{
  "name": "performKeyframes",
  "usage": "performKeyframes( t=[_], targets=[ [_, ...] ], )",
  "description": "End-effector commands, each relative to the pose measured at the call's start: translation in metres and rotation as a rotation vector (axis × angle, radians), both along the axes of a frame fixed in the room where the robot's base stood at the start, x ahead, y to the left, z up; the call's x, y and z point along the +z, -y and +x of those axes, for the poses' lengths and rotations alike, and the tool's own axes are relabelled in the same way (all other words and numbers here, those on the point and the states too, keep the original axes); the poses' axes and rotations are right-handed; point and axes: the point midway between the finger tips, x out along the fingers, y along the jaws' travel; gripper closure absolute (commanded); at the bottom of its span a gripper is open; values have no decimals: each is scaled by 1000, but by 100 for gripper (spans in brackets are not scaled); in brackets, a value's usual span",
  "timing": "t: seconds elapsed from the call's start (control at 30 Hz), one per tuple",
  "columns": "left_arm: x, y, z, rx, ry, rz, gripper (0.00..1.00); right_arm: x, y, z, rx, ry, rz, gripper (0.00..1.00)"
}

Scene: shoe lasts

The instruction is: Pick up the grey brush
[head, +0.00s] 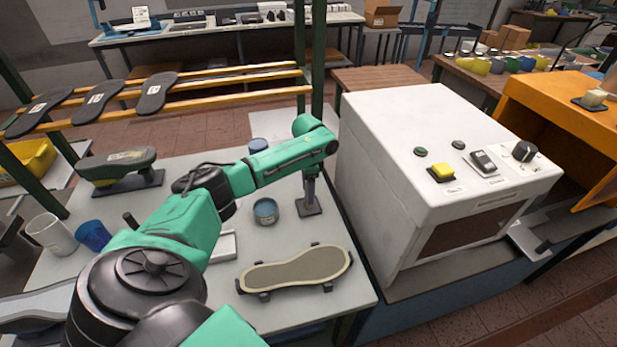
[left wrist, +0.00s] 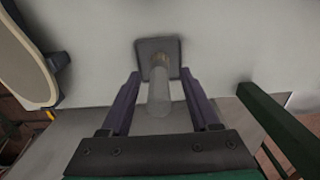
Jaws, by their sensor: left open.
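A grey upright rod, which looks like the grey brush (left wrist: 159,95), stands on a dark square base (left wrist: 158,45) in the left wrist view. The base (head: 309,208) also shows on the light table in the head view. My left gripper (head: 310,186) points down above this base. In the left wrist view the gripper (left wrist: 160,80) is open, with one finger on each side of the rod. Gaps show between rod and fingers. The bristles cannot be made out. My right gripper is not in view.
A sole-shaped plate on a stand (head: 297,270) lies in front of the base. A blue-grey tin (head: 265,209) stands just left of it. A large white machine (head: 430,150) rises close on the right. A blue cup (head: 92,235) stands at the left.

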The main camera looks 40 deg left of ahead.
Motion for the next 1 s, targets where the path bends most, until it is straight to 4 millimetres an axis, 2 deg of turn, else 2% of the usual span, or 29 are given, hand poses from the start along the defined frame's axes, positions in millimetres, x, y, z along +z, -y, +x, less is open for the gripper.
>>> performKeyframes(
  t=[0.1, 0.27, 0.77, 0.87, 1.0],
  targets=[
    [0, 0, 0, 0, 0, 0, 38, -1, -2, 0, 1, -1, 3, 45],
    [0, 0, 0, 0, 0, 0, 99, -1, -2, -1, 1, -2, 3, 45],
    [1, 0, 0, 0, 0, 0, 100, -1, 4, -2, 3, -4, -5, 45],
    [8, 0, 1, -1, 2, 0, 100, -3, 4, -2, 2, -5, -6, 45],
    [30, 0, 1, 0, 5, 0, 100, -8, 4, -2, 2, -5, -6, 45]
  ],
)
